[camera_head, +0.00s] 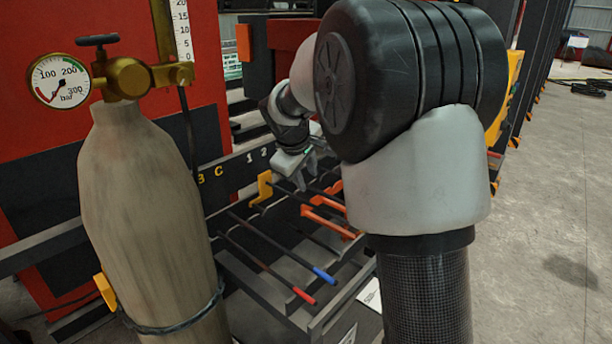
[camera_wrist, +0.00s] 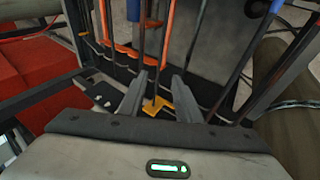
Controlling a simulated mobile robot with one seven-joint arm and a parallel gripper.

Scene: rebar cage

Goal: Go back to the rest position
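My gripper (camera_head: 302,168) hangs low over the back of a dark rack of rods, partly behind my own arm in the head view. In the wrist view my gripper (camera_wrist: 163,80) shows two grey fingers standing apart, with nothing held between them. A yellow bracket (camera_wrist: 155,106) shows in the gap between the fingers. Dark rods run beyond the fingertips; I cannot tell whether any finger touches one. My arm is bent and stretched out over the rack.
Rods with a red tip (camera_head: 304,295) and a blue tip (camera_head: 323,275) lie on the rack (camera_head: 262,300). An orange frame (camera_head: 325,218) lies near them. A tan gas cylinder (camera_head: 150,210) with a gauge stands at left. Open floor (camera_head: 550,210) lies at right.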

